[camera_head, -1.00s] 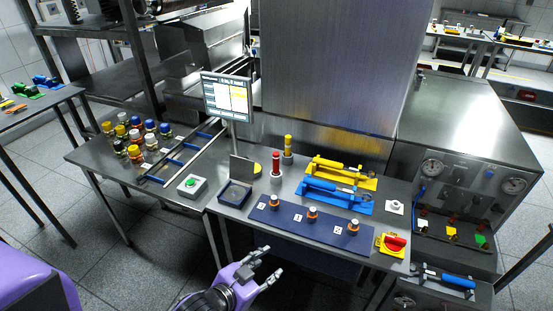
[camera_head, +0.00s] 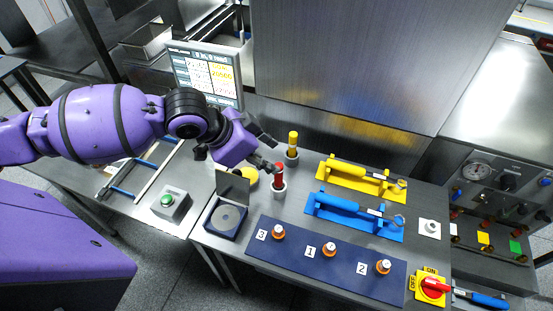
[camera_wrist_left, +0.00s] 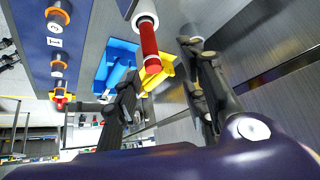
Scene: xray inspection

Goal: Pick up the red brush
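The red brush (camera_head: 278,172) stands upright in a white cup-like holder (camera_head: 277,189) on the steel table, and only its red upper part shows. It also shows in the left wrist view as a red cylinder (camera_wrist_left: 149,40) at the upper middle. My left gripper (camera_head: 269,151) is open and empty, with its fingers just beside and behind the brush's top in the head view. In the left wrist view its two dark fingers (camera_wrist_left: 160,78) are spread apart, with the brush ahead of the gap. My right gripper is not in view.
A yellow-topped cylinder (camera_head: 293,140) stands close behind the brush. Yellow (camera_head: 350,180) and blue (camera_head: 350,217) tool stands lie to the right. A dark blue mat (camera_head: 300,262) with numbered pieces is in front. A monitor (camera_head: 207,72) and an open box (camera_head: 226,218) are at left.

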